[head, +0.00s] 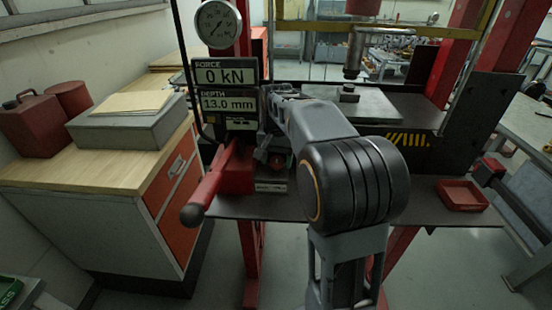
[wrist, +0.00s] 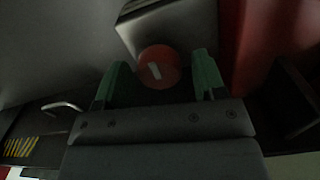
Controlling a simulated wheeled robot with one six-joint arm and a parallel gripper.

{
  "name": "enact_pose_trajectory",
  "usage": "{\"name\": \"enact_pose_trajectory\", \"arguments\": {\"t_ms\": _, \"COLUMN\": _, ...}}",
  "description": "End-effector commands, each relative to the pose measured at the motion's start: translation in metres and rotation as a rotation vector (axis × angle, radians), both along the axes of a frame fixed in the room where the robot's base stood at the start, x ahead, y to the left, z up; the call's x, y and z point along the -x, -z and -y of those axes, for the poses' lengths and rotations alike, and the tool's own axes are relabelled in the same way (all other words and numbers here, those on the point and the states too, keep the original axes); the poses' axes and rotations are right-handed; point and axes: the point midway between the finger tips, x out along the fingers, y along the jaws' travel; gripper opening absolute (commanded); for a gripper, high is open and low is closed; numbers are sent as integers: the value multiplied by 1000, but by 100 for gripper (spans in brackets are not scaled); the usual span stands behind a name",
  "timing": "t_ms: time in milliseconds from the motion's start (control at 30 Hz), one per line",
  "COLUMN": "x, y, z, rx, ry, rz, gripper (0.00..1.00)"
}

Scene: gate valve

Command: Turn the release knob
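The release knob (wrist: 158,70) is a round red knob with a white mark on its face, tilted slightly off vertical. It shows in the wrist view in front of a pale grey metal block (wrist: 165,22). My gripper (wrist: 160,62) has two green fingers spread wide, one on each side of the knob. Gaps show between the knob and both fingers. How deep the fingertips reach along the knob cannot be told. In the head view my arm hides most of the gripper and the knob area beside the red pump body (head: 238,172).
A red lever (head: 208,188) with a dark end juts forward at left. The displays (head: 227,88) above read 0 kN and 13.0 mm, under a round gauge (head: 218,24). A press table (head: 372,106) stands behind my arm. A red tray (head: 462,195) sits at right.

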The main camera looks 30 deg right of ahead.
Motion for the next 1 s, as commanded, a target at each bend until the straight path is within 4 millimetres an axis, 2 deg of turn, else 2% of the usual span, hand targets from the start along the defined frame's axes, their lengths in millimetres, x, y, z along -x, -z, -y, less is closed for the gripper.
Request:
{"name": "enact_pose_trajectory", "arguments": {"t_ms": 67, "x": 0, "y": 0, "z": 0, "rx": 0, "ry": 0, "rz": 0, "gripper": 56}}
{"name": "enact_pose_trajectory", "arguments": {"t_ms": 433, "x": 0, "y": 0, "z": 0, "rx": 0, "ry": 0, "rz": 1, "gripper": 21}}
{"name": "enact_pose_trajectory", "arguments": {"t_ms": 733, "x": 0, "y": -1, "z": -1, "rx": -1, "ry": -48, "rz": 1, "gripper": 20}}
{"name": "enact_pose_trajectory", "arguments": {"t_ms": 1000, "x": -1, "y": -3, "z": -1, "rx": -1, "ry": -237, "rz": 2, "gripper": 20}}
